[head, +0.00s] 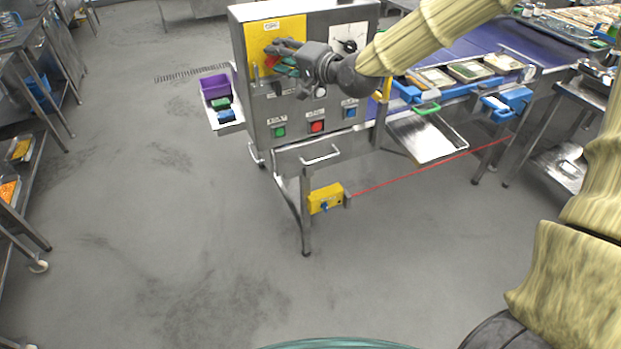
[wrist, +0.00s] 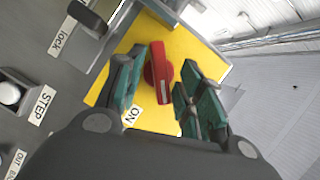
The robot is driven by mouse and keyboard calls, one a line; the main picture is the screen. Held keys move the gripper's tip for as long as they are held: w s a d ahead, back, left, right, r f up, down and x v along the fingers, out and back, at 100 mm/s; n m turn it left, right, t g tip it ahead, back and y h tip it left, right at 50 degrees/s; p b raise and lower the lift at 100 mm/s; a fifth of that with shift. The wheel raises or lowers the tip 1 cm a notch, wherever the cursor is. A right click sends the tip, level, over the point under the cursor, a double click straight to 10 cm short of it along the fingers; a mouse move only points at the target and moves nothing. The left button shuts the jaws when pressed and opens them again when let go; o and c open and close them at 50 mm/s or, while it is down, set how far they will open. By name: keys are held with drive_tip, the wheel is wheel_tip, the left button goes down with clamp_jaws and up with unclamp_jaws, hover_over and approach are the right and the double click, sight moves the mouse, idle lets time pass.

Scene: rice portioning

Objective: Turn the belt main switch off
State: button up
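The belt main switch is a red rotary handle (wrist: 159,75) on a yellow plate (wrist: 184,48), seen in the wrist view. The plate also shows on the control cabinet in the head view (head: 290,28). My gripper (wrist: 165,85) is open, with one teal-padded finger on each side of the red handle. A gap shows between the handle and the right finger; whether the left finger touches it I cannot tell. In the head view my gripper (head: 277,58) is in front of the yellow plate and hides most of the handle.
The steel cabinet (head: 262,112) carries a green button (head: 279,132), a red button (head: 317,126) and a blue button (head: 350,112). A lock tab (wrist: 88,18) and a STEP button (wrist: 9,93) are left of the plate. A blue conveyor belt (head: 460,48) is at right.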

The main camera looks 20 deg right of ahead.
drive_tip(key=m+t+y+p, duration=0.1)
drive_tip(key=m, duration=0.2)
drive_tip(key=shift+f, duration=0.2)
drive_tip(key=shift+s+d+m+b, duration=0.25)
drive_tip(key=shift+s+m+b, duration=0.05)
drive_tip(key=shift+s+b, duration=0.1)
drive_tip(key=shift+b+v, duration=1.85)
drive_tip(key=shift+v, duration=3.05)
wheel_tip(320, 180, down, 32)
drive_tip(key=s+a+n+g+h+b, duration=0.1)
drive_tip(key=a+n+g+h+b, duration=0.1)
drive_tip(key=b, duration=1.1)
drive_tip(key=shift+s+a+g+b, duration=0.2)
drive_tip(key=shift+s+g+b, duration=0.15)
drive_tip(key=shift+g, duration=0.45)
drive_tip(key=shift+s, duration=0.1)
